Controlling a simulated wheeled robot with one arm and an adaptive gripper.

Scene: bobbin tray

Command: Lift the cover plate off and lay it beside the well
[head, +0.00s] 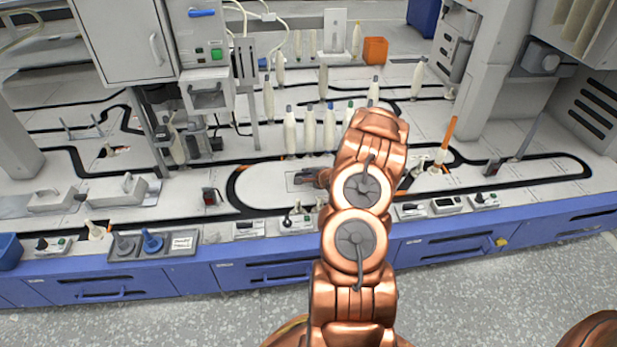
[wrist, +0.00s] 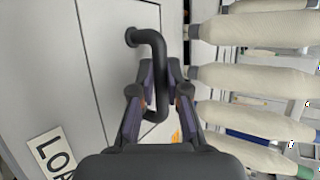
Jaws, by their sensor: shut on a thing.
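The cover plate (wrist: 108,55) is a flat light grey panel with a black bent bar handle (wrist: 152,40) on it. My gripper (wrist: 160,85) has its two fingers closed on the handle from either side in the wrist view. In the head view the plate (head: 296,181) lies in the white worktop inside the loop of black track, and my gripper (head: 318,178) is at its right side, partly hidden by my arm. The well is not visible beneath the plate. I cannot tell whether the plate is raised at all.
Several cream bobbins (head: 310,128) stand behind the plate, close to the gripper's right in the wrist view. A white label (wrist: 52,154) reading "LOA" is partly cut off. Small switch boxes (head: 297,222) line the front edge. The worktop left of the plate (head: 262,185) is clear.

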